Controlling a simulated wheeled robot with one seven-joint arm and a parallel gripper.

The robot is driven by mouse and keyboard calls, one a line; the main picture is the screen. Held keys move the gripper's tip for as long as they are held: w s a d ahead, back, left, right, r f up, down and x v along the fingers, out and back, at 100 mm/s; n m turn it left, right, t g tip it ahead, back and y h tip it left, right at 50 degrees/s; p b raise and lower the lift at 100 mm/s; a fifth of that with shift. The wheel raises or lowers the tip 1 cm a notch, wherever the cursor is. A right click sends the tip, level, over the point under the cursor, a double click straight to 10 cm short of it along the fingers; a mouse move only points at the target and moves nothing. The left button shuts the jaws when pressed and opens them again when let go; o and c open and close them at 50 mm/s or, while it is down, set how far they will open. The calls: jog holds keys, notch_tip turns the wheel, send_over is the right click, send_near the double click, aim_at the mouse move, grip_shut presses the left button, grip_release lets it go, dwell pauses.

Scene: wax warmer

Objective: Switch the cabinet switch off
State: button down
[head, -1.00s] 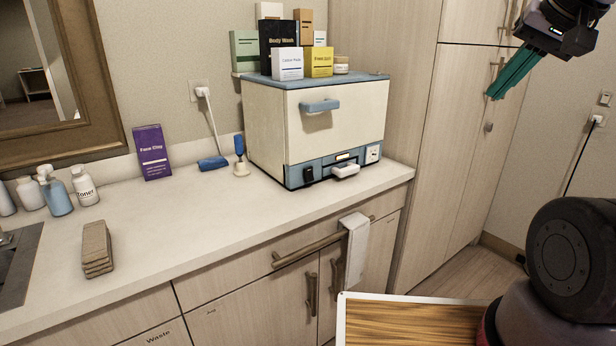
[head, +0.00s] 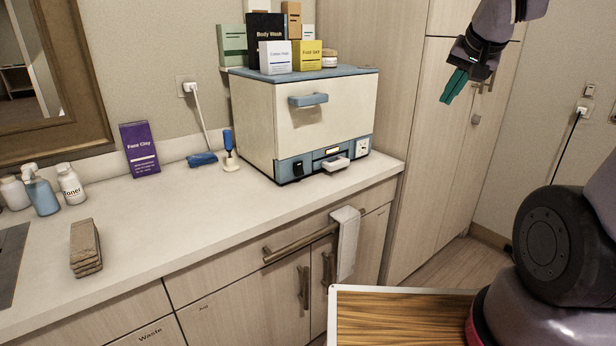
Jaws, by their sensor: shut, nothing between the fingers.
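The cabinet (head: 263,115) is a cream box with blue trim on the counter, its front door shut with a blue handle (head: 308,99). On the blue strip below the door, a small black switch (head: 298,169) sits at the left. A lit display (head: 332,151) is in the middle of that strip and a white panel (head: 363,146) at its right. The switch is too small to read its position. My gripper (head: 450,92) has teal fingers, shut and empty, pointing down. In the picture it is right of the cabinet, well apart from the switch.
Boxes and a jar (head: 329,58) stand on top of the cabinet. A white piece (head: 338,163) sticks out below the display. A blue-tipped item (head: 229,150) stands left of the cabinet. A towel (head: 347,243) hangs on the counter rail.

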aim_at(299, 169)
jog(key=w+a+f+t+y, duration=0.1)
jog(key=w+a+f, duration=0.3)
jog(key=w+f, duration=0.25)
jog(key=w+a+f+y, duration=0.1)
jog(key=w+a+f, duration=0.3)
jog(key=w+f, duration=0.3)
jog(key=a+f+m+t+y, duration=0.2)
jog(key=a+f+m+y, duration=0.2)
jog(key=a+f, duration=1)
jog(key=y, duration=0.3)
jog(key=shift+a+f+m, duration=0.35)
jog(key=shift+f+m, duration=0.05)
jog(key=x, duration=1.3)
jog(key=shift+w+a+f, duration=0.2)
jog(key=shift+w+a, duration=0.05)
jog(key=shift+w, duration=0.05)
jog(key=shift+a+f, duration=0.1)
